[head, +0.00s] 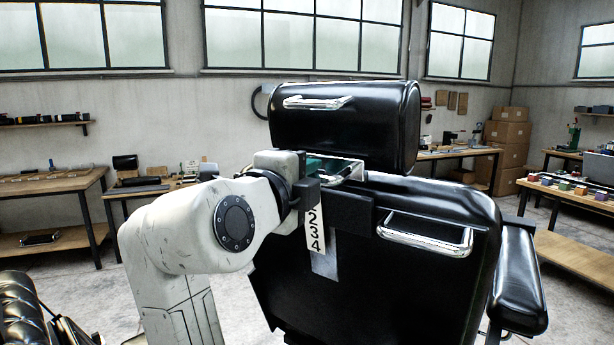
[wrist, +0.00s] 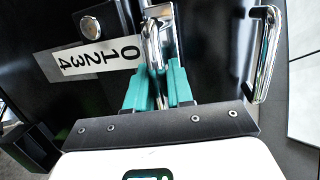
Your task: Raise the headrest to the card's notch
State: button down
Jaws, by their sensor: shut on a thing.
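The black padded headrest (head: 345,125) stands above the chair's black backrest (head: 420,280), with a gap between them. A chrome handle is fixed on the headrest's rear face (head: 318,102). My gripper (head: 335,168) is at the top of the backrest, just below the headrest. In the wrist view its teal fingers (wrist: 158,85) are shut on a chrome bar (wrist: 152,45). A white number strip (wrist: 95,58) beside it reads 0 to 4; the head view shows only 2, 3 and 4 on the strip (head: 315,228). I see no card that I can make out.
A second chrome handle (head: 425,236) sticks out from the backrest, right of my arm. A round chrome knob (wrist: 90,27) lies by the strip. An armrest (head: 518,280) is at the right. Workbenches (head: 50,195) and cardboard boxes (head: 508,130) stand farther back.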

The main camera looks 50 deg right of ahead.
jog(key=shift+a+r, duration=0.2)
jog(key=shift+r, duration=0.7)
jog(key=shift+a+r, duration=0.15)
jog(key=shift+r, duration=0.7)
jog(key=c, duration=1.1)
grip_release()
jog(key=shift+a+f, duration=0.1)
jog(key=s+a+b, duration=0.2)
jog(key=a+b, duration=0.1)
jog(key=a, duration=0.7)
jog(key=shift+a+r+b, duration=0.2)
jog(key=shift+r+b, duration=0.05)
jog(key=shift+b, duration=0.15)
jog(key=shift+f, duration=0.1)
